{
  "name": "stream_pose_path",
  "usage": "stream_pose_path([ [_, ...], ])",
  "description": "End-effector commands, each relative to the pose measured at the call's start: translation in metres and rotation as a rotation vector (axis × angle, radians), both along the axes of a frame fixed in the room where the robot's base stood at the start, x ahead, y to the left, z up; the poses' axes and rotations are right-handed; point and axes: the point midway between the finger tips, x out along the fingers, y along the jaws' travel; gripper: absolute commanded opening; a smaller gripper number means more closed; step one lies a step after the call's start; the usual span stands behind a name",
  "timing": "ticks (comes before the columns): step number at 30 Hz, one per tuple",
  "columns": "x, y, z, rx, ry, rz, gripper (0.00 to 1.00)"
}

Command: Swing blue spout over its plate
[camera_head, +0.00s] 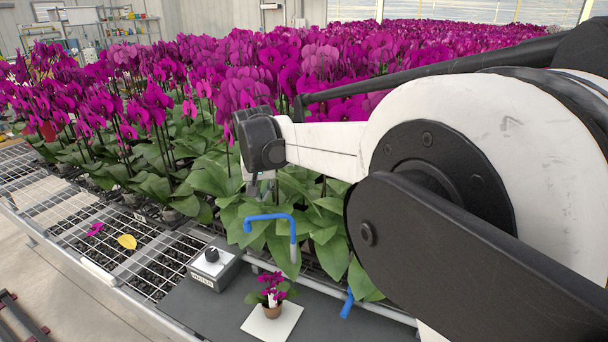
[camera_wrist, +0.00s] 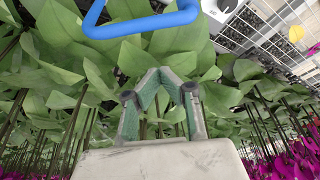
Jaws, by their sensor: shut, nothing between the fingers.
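The blue spout (camera_head: 268,216) is a bent blue tube in front of the orchid leaves, with one end turned down at the right into a paler tip. Its bend also shows at the top of the wrist view (camera_wrist: 138,24). A white square plate (camera_head: 286,328) lies on the dark bench in the foreground, with a small potted orchid (camera_head: 272,296) on it. The spout appears behind the plate in the picture. My gripper (camera_head: 254,188) hangs above and behind the spout among the leaves. In the wrist view its fingers (camera_wrist: 158,76) are shut, empty and apart from the spout.
A grey control box with a black knob (camera_head: 211,265) stands left of the plate. Another blue piece (camera_head: 347,303) shows near the bench's back edge. Dense orchids (camera_head: 210,120) crowd behind the spout. A yellow leaf (camera_head: 127,241) and fallen flower (camera_head: 95,229) lie on the mesh.

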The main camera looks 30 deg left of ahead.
Motion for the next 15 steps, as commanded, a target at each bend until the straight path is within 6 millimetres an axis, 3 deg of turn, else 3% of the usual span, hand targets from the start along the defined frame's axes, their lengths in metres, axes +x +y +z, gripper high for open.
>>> stream_pose_path([
  [3, 0.005, 0.004, -0.016, 0.0, 0.0, 0.0, 0.0],
  [15, -0.026, -0.02, -0.021, 0.0, 0.0, 0.0, 0.0],
])
